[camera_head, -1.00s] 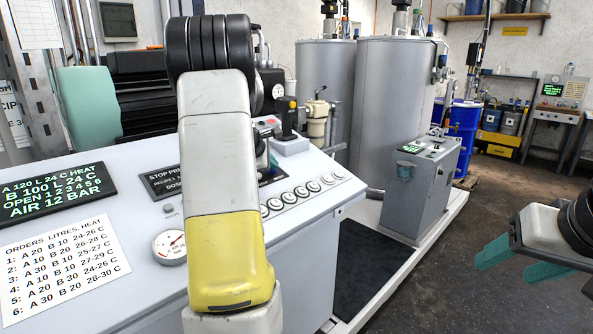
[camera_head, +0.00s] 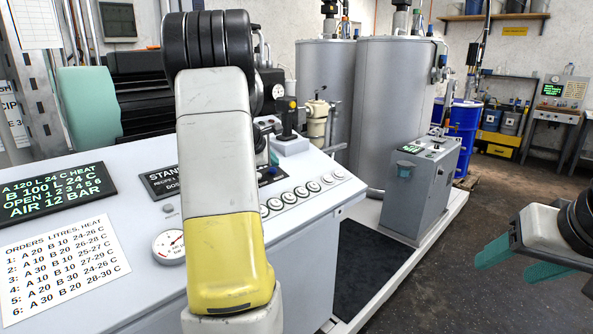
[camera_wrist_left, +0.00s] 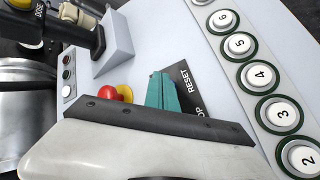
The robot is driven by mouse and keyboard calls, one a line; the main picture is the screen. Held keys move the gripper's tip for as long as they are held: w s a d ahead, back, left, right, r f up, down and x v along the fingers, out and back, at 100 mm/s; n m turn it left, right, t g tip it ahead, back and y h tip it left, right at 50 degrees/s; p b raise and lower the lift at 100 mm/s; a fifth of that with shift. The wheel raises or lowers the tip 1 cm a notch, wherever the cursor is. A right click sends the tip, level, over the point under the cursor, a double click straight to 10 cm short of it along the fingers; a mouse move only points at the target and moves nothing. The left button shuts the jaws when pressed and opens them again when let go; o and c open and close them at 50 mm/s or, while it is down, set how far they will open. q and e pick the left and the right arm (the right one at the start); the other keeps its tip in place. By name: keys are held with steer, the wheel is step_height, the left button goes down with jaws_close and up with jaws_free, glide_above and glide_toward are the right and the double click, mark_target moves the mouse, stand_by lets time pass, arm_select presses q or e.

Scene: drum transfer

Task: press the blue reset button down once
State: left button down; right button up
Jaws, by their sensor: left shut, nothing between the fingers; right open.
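The blue reset button (camera_head: 271,171) shows as a small blue spot on a dark label plate on the console, partly covered by my left arm. My right gripper (camera_head: 520,262) is open and empty, off to the right over the floor.
A red stop button (camera_wrist_left: 115,93) on a yellow base sits close to the left fingers. A joystick (camera_head: 288,118) stands behind. A row of numbered white buttons (camera_head: 301,191) runs along the console's front edge. The message display (camera_head: 163,182) begins "STAN". A gauge (camera_head: 169,246) sits nearer.

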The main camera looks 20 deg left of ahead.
mark_target(277, 179)
arm_select(q)
steer(key=shift+r, duration=0.15)
steer(key=shift+s+d+r, duration=0.1)
steer(key=shift+d+r, duration=0.15)
steer(key=shift+r, duration=0.5)
steer(key=shift+s+d+r, duration=0.1)
steer(key=shift+d+r, duration=0.2)
steer(key=shift+r, duration=0.5)
steer(key=shift+s+d+r, duration=0.1)
steer(key=shift+d+r, duration=0.15)
steer(key=shift+r, duration=0.5)
